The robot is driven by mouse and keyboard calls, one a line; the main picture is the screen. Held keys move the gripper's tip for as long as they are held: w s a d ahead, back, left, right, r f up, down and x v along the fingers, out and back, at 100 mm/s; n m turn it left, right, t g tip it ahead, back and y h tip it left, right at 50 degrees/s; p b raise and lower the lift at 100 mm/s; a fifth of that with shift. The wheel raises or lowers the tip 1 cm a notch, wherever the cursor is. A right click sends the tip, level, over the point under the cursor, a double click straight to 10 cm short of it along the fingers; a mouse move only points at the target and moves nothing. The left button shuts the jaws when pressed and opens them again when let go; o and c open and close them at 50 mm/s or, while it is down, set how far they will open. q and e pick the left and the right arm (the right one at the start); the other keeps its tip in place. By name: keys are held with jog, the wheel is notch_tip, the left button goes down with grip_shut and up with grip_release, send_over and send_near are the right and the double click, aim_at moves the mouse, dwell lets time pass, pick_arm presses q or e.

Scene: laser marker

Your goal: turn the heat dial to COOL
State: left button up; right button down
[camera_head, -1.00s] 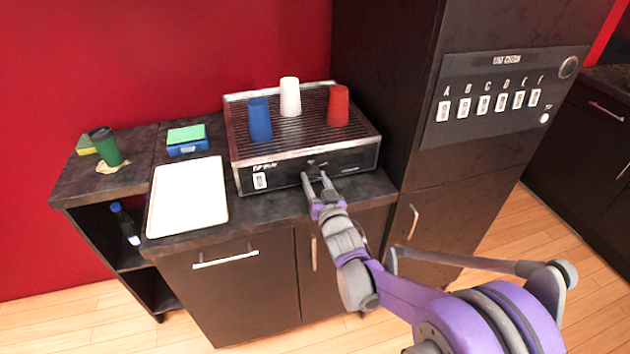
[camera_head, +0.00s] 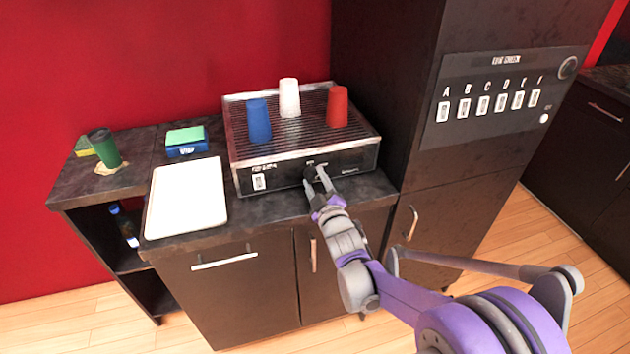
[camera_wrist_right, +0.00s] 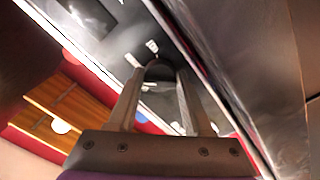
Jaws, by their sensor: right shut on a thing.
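The heat dial (camera_head: 309,173) is a small dark knob on the front panel of the cup warmer (camera_head: 285,178), a black and metal box on the counter. My right gripper (camera_head: 317,176) is at the front panel with its fingers on either side of the dial, shut on it. In the right wrist view the dark dial (camera_wrist_right: 160,71) sits between the two grey fingers of the gripper (camera_wrist_right: 158,85). Small white marks show on the panel above it, but the lettering is too small to read. My left gripper is not in view.
A blue cup (camera_head: 259,121), a white cup (camera_head: 289,97) and a red cup (camera_head: 338,107) stand upside down on the warmer. A white tray (camera_head: 187,197) lies to its left. A tall dark cabinet with a switch panel (camera_head: 505,95) stands at the right.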

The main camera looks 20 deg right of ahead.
jog(key=n, duration=0.8)
jog(key=shift+n, duration=0.3)
dwell(0.3)
jog(key=shift+c, duration=1.6)
grip_release()
jog(key=s, duration=1.1)
jog(key=shift+d, duration=0.2)
